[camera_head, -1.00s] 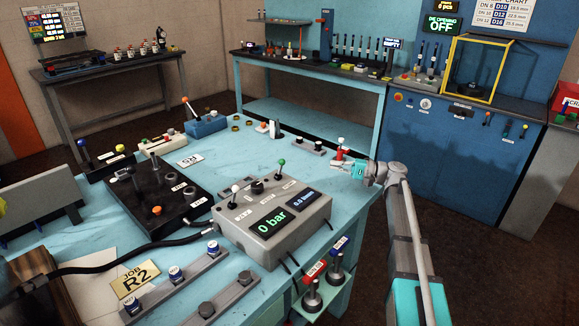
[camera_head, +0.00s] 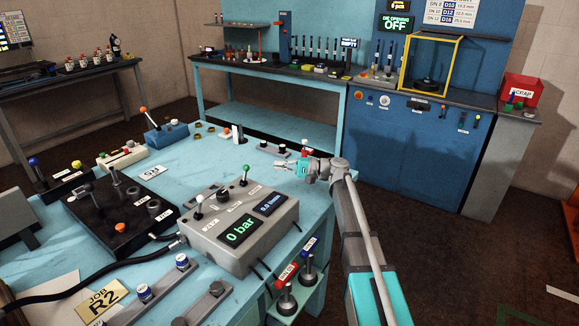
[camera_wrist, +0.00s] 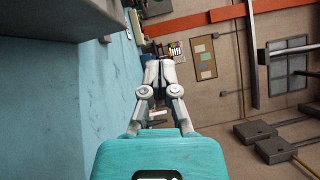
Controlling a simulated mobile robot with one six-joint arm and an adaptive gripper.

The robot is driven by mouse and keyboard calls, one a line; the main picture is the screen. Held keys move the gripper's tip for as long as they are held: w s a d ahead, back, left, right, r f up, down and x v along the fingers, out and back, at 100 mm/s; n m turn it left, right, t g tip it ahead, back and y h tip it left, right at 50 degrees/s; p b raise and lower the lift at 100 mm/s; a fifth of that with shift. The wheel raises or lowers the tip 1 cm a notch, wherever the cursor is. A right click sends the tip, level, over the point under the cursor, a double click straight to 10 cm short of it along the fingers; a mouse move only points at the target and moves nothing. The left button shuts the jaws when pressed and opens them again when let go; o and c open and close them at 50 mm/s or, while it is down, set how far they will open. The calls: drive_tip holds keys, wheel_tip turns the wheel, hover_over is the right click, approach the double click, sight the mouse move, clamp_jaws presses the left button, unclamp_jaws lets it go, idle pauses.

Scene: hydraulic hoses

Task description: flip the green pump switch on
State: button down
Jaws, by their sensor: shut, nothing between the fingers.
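A grey control box (camera_head: 237,258) stands on the light-blue bench. A green-tipped lever (camera_head: 244,170) sticks up from its top near the back. A white-tipped lever (camera_head: 199,199) stands at its left, with a dark knob between them. The left display (camera_head: 240,231) reads 0 bar. My gripper (camera_head: 276,166) is to the right of the green lever and apart from it, above the bench's right side. In the wrist view my gripper (camera_wrist: 160,56) has its fingers together with nothing between them. The wrist view does not show the control box or levers.
A black lever panel (camera_head: 95,222) and a black hose (camera_head: 85,291) lie left of the box. A small red-topped device (camera_head: 304,152) is close behind my gripper. Two labelled levers (camera_head: 287,297) stand at the bench's front right. Floor is open right of my arm.

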sight(245, 173)
drive_tip(key=s+a+r+p, duration=0.1)
drive_tip(key=s+a, duration=0.1)
drive_tip(key=a, duration=0.5)
drive_tip(key=shift+s, duration=0.15)
drive_tip(key=shift+r, duration=0.1)
idle(0.3)
drive_tip(key=shift+a+r+p, duration=0.1)
drive_tip(key=shift+a+p, duration=0.1)
drive_tip(key=shift+p, duration=0.1)
